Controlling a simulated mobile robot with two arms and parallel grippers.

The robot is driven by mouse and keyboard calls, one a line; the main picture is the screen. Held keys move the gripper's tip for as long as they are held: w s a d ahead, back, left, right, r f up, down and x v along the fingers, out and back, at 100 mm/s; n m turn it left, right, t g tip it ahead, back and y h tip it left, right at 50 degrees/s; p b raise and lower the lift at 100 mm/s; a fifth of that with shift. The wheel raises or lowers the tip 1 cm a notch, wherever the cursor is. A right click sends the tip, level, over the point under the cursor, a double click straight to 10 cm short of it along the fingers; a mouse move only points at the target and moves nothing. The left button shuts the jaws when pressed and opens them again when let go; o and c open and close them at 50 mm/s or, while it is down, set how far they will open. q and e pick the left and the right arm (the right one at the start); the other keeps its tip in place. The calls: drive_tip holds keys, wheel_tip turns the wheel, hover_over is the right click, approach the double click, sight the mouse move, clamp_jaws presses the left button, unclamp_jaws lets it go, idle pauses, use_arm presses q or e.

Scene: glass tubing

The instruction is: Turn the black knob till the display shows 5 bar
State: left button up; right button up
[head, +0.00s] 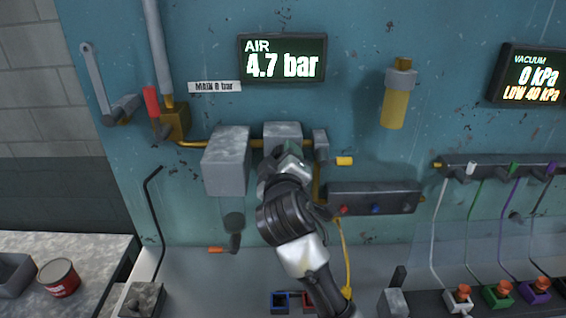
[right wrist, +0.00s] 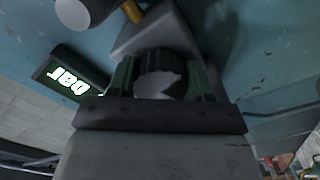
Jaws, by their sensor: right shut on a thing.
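The air display (head: 282,58) on the blue panel reads 4.7 bar in the head view; part of it with "bar" shows in the right wrist view (right wrist: 75,83). The black knob (right wrist: 160,74) sits on the underside or front of a grey block in the right wrist view. My right gripper (right wrist: 162,85) has its two green-lined fingers on either side of the knob and is shut on it. In the head view my right gripper (head: 286,155) is at the grey regulator block (head: 283,130) and hides the knob. My left gripper is not in view.
A larger grey block (head: 227,160) is just left of my gripper. A red-handled valve (head: 152,103) stands further left, and a yellow cylinder (head: 396,105) hangs to the right. A dark manifold (head: 375,198) lies right of my arm. A vacuum display (head: 532,76) is far right.

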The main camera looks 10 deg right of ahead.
drive_tip(key=shift+f+m, duration=0.15)
drive_tip(key=shift+m, duration=0.15)
drive_tip(key=o, duration=0.9)
drive_tip(key=shift+o, duration=0.2)
drive_tip(key=p+v, duration=0.1)
drive_tip(key=v, duration=1)
